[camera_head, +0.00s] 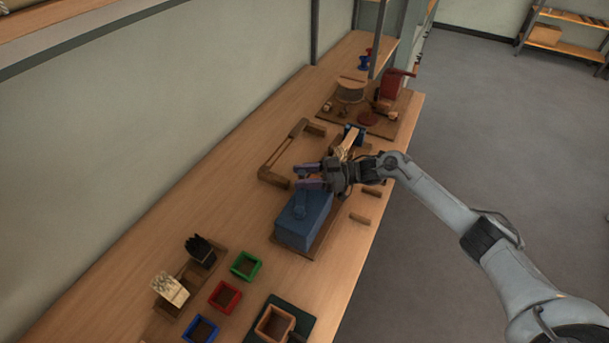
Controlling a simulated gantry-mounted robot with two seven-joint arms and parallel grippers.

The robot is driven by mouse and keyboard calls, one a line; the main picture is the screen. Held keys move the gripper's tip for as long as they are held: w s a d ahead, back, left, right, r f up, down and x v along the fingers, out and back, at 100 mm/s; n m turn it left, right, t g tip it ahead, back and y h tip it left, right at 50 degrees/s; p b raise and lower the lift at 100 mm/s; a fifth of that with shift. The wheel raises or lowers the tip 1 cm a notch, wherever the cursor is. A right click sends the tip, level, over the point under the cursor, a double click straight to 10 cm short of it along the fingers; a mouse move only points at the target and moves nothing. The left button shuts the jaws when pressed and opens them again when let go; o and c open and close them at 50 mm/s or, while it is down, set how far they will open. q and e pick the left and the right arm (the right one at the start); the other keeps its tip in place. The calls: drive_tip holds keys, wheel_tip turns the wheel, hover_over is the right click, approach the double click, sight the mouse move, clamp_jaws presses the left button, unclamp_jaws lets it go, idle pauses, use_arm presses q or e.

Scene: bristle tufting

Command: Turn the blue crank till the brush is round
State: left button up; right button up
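A blue box (305,228) stands on a wooden board on the bench. I cannot make out a round brush head. My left gripper is not in view.
A wooden frame (279,155) lies beyond the box. Black bristles (200,249) and pale bristles (171,288) stand at the front left, near green (245,265), red (224,297) and blue (201,330) trays. A red machine (392,87) stands at the far end. The bench's left side is clear.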

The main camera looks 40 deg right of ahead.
drive_tip(key=shift+d, duration=0.1)
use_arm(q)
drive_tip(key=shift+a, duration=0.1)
use_arm(e)
drive_tip(key=shift+s+d, duration=0.3)
drive_tip(key=shift+d, duration=0.2)
drive_tip(key=v, duration=0.9)
drive_tip(key=shift+s+d, duration=0.2)
